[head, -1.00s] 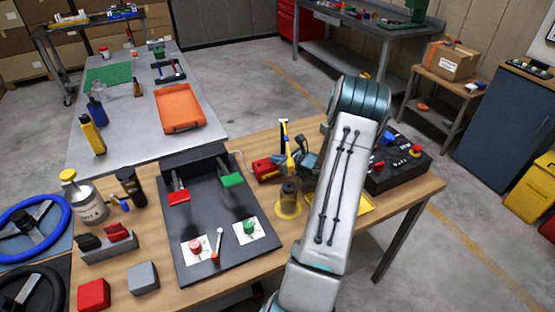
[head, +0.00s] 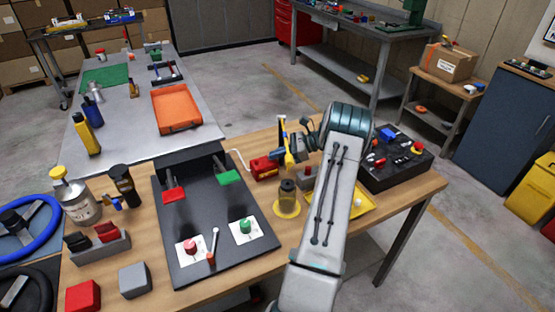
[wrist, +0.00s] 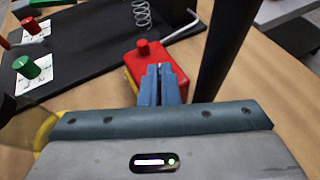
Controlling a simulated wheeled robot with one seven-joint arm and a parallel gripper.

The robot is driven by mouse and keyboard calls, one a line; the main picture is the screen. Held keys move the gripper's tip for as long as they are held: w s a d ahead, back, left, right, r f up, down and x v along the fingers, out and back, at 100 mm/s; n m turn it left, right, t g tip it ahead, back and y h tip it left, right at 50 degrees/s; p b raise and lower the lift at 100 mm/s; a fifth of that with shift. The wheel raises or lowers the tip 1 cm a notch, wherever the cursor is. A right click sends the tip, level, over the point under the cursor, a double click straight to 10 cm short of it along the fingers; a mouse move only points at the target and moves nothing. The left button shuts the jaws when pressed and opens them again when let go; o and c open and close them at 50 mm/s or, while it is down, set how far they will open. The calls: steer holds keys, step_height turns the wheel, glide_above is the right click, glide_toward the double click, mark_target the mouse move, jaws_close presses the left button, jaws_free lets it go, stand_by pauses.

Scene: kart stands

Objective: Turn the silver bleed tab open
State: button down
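The black pedal board (head: 190,265) lies on the wooden table in the head view. A slim silver lever (head: 214,241) with an orange-red end stands between its red and green knobs. A pale bent rod (head: 238,160) shows behind a red block (head: 265,168); it also shows in the wrist view (wrist: 178,30). I cannot tell which of these is the bleed tab. My gripper (wrist: 161,72) has its fingers together, pointing at the red block (wrist: 150,62) with a red button on top. They overlap its front face; contact is unclear. Nothing shows between them.
A dark upright post (wrist: 222,45) stands close right of my fingers in the wrist view. A jar (head: 287,195) on a yellow base, a yellow tool (head: 289,150) and a black control box (head: 400,160) are near my arm. Bare wood shows to the right (wrist: 265,75).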

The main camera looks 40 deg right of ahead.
steer(key=shift+w+d+f+n+g+y+b, duration=0.1)
steer(key=shift+w+n+g+y+b, duration=0.1)
steer(key=shift+n+g+y+b, duration=0.8)
steer(key=shift+n+g, duration=0.4)
steer(key=c, duration=1.6)
jaws_free()
steer(key=shift+r, duration=0.2)
steer(key=shift+w+r+p, duration=0.1)
steer(key=shift+p, duration=0.2)
